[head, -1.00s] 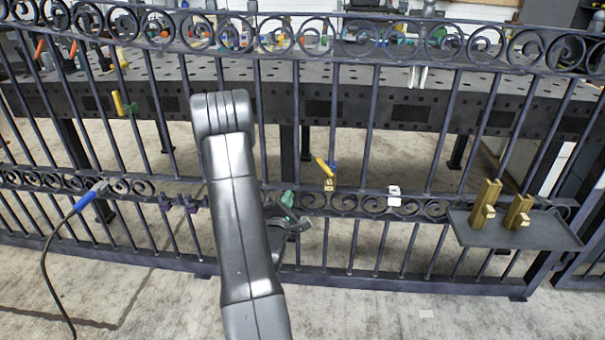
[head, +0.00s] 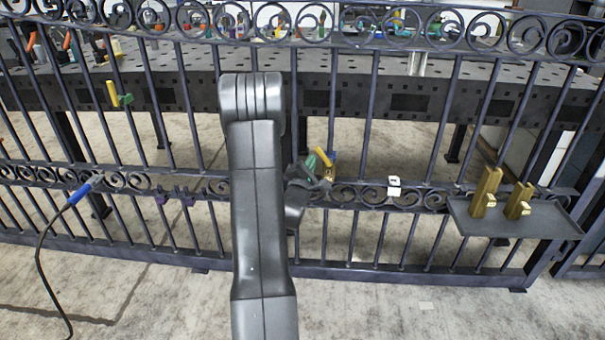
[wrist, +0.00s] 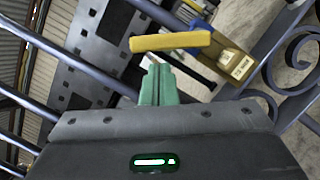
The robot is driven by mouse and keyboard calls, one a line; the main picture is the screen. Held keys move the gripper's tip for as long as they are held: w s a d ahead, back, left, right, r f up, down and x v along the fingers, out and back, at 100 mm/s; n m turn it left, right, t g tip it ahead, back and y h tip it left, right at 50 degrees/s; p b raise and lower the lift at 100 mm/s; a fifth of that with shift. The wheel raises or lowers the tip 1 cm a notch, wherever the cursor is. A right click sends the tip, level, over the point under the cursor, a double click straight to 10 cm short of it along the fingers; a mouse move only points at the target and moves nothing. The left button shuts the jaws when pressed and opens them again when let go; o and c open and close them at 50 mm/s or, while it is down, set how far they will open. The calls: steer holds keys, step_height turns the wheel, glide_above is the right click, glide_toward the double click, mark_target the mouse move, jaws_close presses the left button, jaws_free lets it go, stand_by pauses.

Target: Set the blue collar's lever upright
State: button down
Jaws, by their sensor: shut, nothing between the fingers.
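The blue collar (wrist: 200,24) is on a fence bar, mostly hidden behind its yellow lever (wrist: 170,41). In the wrist view the lever lies across the picture just beyond my fingertips. In the head view the lever (head: 322,155) leans, its free end up and to the left. A brass block (wrist: 236,62) with pale labels sits beside the collar. My gripper (wrist: 157,84) has green fingers, shut together and empty. In the head view my gripper (head: 317,164) is right at the lever and partly covers the collar. I cannot tell whether the fingertips touch the lever.
Dark fence bars and scrollwork (head: 420,195) surround the collar. Another yellow lever (head: 112,93) with a green collar is on a bar at left. A white tag (head: 394,186) and a tray (head: 515,222) with brass pieces are at right. A blue-handled cable tool (head: 82,193) hangs at left.

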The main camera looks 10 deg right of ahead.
mark_target(322, 152)
steer(key=shift+s+d+r, duration=0.15)
steer(key=shift+d+r, duration=0.1)
steer(key=shift+d, duration=0.05)
steer(key=shift+d+r+m+g+h, duration=0.15)
steer(key=shift+r+m+g+h, duration=0.2)
steer(key=shift+m, duration=0.65)
steer(key=shift+d+r+m+p, duration=0.25)
steer(key=shift+r+m+p, duration=0.15)
steer(key=shift+m, duration=0.4)
steer(key=m, duration=0.2)
steer(key=shift+s+d+r+m+g+p, duration=0.2)
steer(key=shift+d+r+m+g+p, duration=0.1)
steer(key=shift+d+r+m+g, duration=0.1)
steer(key=shift+d+r, duration=0.1)
steer(key=shift+d, duration=0.2)
